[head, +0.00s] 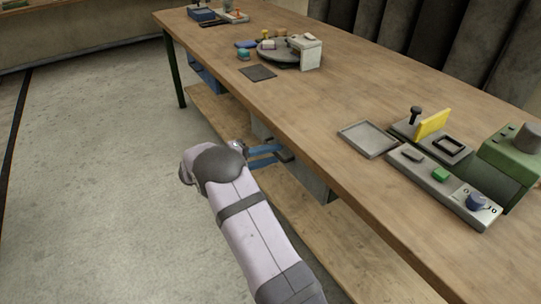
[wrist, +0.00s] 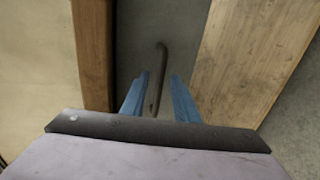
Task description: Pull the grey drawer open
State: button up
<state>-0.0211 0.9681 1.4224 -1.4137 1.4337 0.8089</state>
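The grey drawer (head: 318,186) is under the wooden table, partly hidden behind my arm and gripper. Its grey front (wrist: 184,25) shows in the wrist view, with a dark, hooked bar handle (wrist: 161,65) on it. My gripper (head: 282,152) is beside the drawer front, below the table edge. In the wrist view its two blue fingers (wrist: 158,82) stand apart, one on each side of the handle, with a gap visible to each. The gripper is open. I cannot tell how deep the handle sits between the fingers.
The wooden table top (head: 330,120) is above the gripper, and a lower wooden shelf (head: 355,250) runs beneath. A blue box (head: 205,78) is under the table's far end. A grey tray (head: 368,139) and a control panel (head: 440,185) stand on top. The floor (head: 95,150) at left is clear.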

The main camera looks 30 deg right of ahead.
grip_shut()
jog(key=f+b+v, duration=0.1)
jog(key=f+v, duration=0.1)
jog(key=v, duration=1)
jog(key=a+f+b+v, duration=0.1)
jog(key=f+v, duration=0.2)
jog(key=v, duration=0.9)
jog(key=shift+a, duration=0.15)
grip_release()
